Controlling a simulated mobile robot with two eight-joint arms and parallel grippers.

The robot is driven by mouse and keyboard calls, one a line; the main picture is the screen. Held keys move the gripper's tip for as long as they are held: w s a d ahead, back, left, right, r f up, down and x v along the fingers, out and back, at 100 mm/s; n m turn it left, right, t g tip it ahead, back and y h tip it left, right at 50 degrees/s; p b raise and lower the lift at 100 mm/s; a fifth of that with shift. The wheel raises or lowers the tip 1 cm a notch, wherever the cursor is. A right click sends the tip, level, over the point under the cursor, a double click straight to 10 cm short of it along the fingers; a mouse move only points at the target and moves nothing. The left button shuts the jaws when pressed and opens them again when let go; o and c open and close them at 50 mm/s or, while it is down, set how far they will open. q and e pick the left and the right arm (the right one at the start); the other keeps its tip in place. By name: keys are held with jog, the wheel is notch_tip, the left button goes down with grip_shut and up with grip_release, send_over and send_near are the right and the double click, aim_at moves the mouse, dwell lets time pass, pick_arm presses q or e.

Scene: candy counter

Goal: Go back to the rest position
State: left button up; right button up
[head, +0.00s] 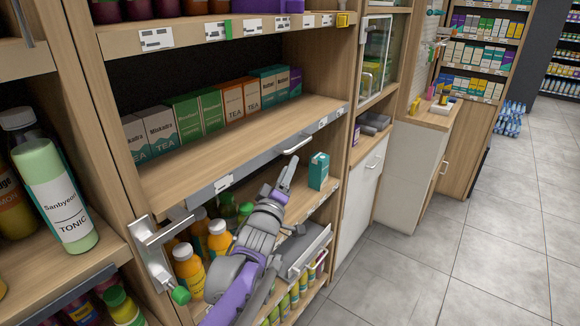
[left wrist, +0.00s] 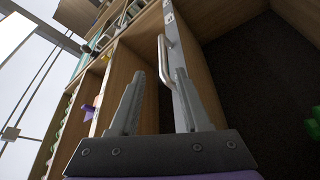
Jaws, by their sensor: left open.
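My left gripper (head: 287,176) shows in the head view, in front of the shelf unit below the tea shelf. Its two fingers show in the left wrist view (left wrist: 158,100), spread apart with nothing between them. A metal bar handle (head: 297,144) on the shelf's front edge is just above the gripper in the head view. A handle also shows beyond the fingertips in the left wrist view (left wrist: 166,55). I cannot tell whether a finger touches it. My right gripper is not in view.
Tea boxes (head: 188,117) line the shelf. A teal carton (head: 318,170) stands right of my left gripper. Juice bottles (head: 188,265) stand on the lower shelf beside my arm. A tonic bottle (head: 55,195) stands at left. The grey tiled floor (head: 470,220) at right is clear.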

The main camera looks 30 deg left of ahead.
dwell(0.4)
pick_arm(q)
jog(key=s+d+f+m+g+h+p, duration=0.2)
jog(key=s+d+f+m+g, duration=0.5)
jog(key=s, duration=0.7)
jog(key=s+d+f+m+g+h+p, duration=0.2)
jog(key=s+d+f+m+g, duration=0.5)
jog(key=s+d+f, duration=0.4)
jog(key=s+f+h, duration=0.1)
jog(key=s+f, duration=0.2)
jog(key=f, duration=0.1)
jog(key=shift+d+f+m, duration=0.15)
jog(key=shift+f+m, duration=0.15)
jog(key=shift+f, duration=0.1)
